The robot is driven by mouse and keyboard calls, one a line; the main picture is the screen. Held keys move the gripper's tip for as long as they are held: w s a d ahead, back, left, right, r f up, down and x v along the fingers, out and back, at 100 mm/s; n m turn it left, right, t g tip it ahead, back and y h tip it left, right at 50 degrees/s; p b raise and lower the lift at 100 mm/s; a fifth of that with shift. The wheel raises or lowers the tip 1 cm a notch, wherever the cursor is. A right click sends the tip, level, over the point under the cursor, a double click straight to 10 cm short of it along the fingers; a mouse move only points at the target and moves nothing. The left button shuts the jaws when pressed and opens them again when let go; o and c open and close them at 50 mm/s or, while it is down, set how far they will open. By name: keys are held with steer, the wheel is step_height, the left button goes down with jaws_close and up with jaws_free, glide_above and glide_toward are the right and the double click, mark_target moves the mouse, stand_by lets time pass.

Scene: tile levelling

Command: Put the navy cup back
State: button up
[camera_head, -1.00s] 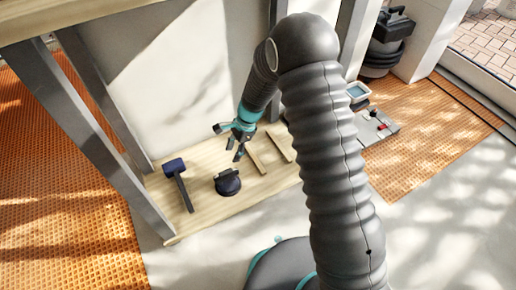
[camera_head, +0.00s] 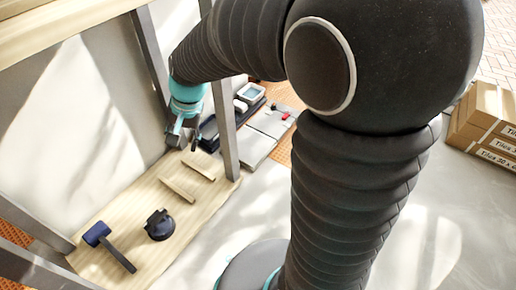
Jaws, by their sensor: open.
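The navy cup (camera_head: 160,226), a round dark suction cup with a black handle on top, stands on the light wooden shelf board (camera_head: 118,205) at lower left. My gripper (camera_head: 183,142) is open and appears empty. It is above the far end of the board, well apart from the cup, near two parallel wooden strips (camera_head: 177,190) fixed on the board.
A mallet (camera_head: 98,235) with a blue head lies left of the cup. A grey metal post (camera_head: 223,128) stands just right of my gripper. Beyond it are grey tiles (camera_head: 272,123) and a pale-topped box (camera_head: 251,93). Tile cartons (camera_head: 487,120) are stacked at far right.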

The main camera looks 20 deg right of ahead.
steer(key=s+d+r+n+t+h, duration=0.1)
steer(key=s+d+r+n+t, duration=0.1)
steer(key=s+d+r, duration=0.2)
steer(key=s+d+r+n+t+h, duration=0.1)
steer(key=s+d+r, duration=0.4)
steer(key=s, duration=0.8)
steer(key=d+n+t, duration=0.1)
steer(key=d+n, duration=0.1)
steer(key=d, duration=0.1)
steer(key=shift+s+d+h, duration=0.3)
steer(key=shift+d+h, duration=0.05)
steer(key=shift+h, duration=0.05)
steer(key=shift+a+n, duration=0.1)
steer(key=shift+n, duration=0.2)
